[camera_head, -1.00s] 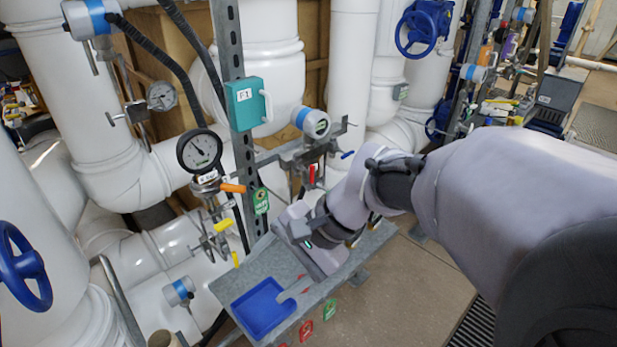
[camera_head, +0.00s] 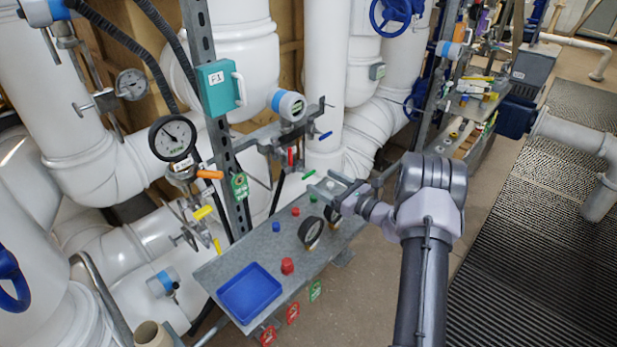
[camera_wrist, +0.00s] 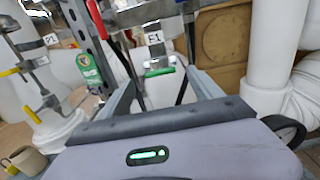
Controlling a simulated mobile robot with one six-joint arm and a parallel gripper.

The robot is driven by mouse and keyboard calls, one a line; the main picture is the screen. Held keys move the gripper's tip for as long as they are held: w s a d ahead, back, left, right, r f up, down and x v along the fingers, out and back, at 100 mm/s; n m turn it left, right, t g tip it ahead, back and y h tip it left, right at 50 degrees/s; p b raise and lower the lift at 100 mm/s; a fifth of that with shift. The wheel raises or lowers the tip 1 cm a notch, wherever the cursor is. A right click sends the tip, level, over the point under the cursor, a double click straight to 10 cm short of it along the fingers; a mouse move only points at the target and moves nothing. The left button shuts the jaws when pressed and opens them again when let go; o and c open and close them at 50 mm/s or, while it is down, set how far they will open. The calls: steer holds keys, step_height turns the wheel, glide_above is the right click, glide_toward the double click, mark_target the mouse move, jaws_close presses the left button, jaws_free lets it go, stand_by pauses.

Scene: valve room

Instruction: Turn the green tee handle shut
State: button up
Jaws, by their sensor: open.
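The green tee handle (camera_head: 309,174) sits on the pipework behind the grey shelf, below a red handle (camera_head: 290,157) and a blue one (camera_head: 326,136). In the wrist view the green handle (camera_wrist: 160,71) lies crosswise ahead, between the lines of my two fingers. My gripper (camera_head: 321,186) is open and empty, held over the back of the shelf, just right of the green handle. In the wrist view my gripper (camera_wrist: 162,82) has its fingers either side of the handle. I cannot tell whether they touch it.
The grey shelf (camera_head: 245,250) holds a blue tray (camera_head: 250,290), a red cap (camera_head: 287,266) and black gauges (camera_head: 311,232). A metal upright with a teal box (camera_head: 220,88) stands left. A large white pipe (camera_head: 322,70) rises behind. Open grating (camera_head: 540,240) lies right.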

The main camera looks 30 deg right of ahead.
mark_target(310, 174)
steer(key=b+x, duration=0.1)
steer(key=x, duration=0.5)
steer(key=shift+w+a, duration=0.1)
steer(key=shift+w, duration=0.2)
steer(key=c, duration=1.4)
